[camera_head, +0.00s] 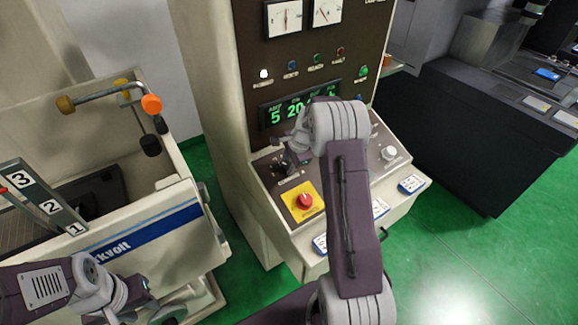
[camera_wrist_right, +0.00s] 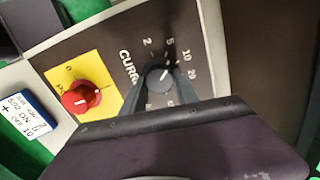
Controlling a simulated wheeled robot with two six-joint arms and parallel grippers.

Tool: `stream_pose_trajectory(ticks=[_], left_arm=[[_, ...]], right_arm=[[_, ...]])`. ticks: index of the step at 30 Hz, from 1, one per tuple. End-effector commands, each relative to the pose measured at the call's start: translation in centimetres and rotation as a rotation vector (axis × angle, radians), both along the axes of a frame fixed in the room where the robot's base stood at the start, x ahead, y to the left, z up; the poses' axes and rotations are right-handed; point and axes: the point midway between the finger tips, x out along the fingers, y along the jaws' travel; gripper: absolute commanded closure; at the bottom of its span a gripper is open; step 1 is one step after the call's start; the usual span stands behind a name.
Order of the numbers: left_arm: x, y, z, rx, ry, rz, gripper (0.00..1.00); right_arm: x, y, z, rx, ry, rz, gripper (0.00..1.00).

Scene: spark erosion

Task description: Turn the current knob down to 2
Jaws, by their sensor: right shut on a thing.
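The current knob (camera_wrist_right: 159,78) is dark and round with a white pointer line, on the brown panel labelled "CURR…" in the right wrist view. Its scale shows 2, 5, 10 and 20; the pointer slants up-right, roughly between 5 and 10. My right gripper (camera_wrist_right: 160,91) is shut on the knob, one finger on each side. In the head view my right gripper (camera_head: 287,162) is at the left of the sloping panel and largely hides the knob. My left gripper (camera_head: 147,291) is at the lower left, away from the panel; its jaw opening is unclear.
A red knob (camera_head: 305,201) on a yellow plate sits just in front of my right gripper. The green display (camera_head: 292,108) reads 5 and 20 at its left; the rest is partly hidden. A tank (camera_head: 150,215) stands left, a dark bench (camera_head: 480,130) right.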

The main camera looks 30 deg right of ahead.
Motion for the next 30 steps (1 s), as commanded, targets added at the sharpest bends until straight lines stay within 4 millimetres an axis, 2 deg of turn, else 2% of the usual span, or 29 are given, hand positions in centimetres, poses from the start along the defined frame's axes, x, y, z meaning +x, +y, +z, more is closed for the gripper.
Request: stream_pose_trajectory(ticks=[18,30], left_arm=[[0.0,0.0,-2.1,0.0,0.0,0.0,0.64],[0.0,0.0,-2.8,0.0,0.0,0.0,0.64]], right_arm=[[0.2,0.1,-0.1,-0.195,-0.016,0.537,1.0],[0.2,0.2,0.0,-0.281,-0.022,0.776,1.0]])
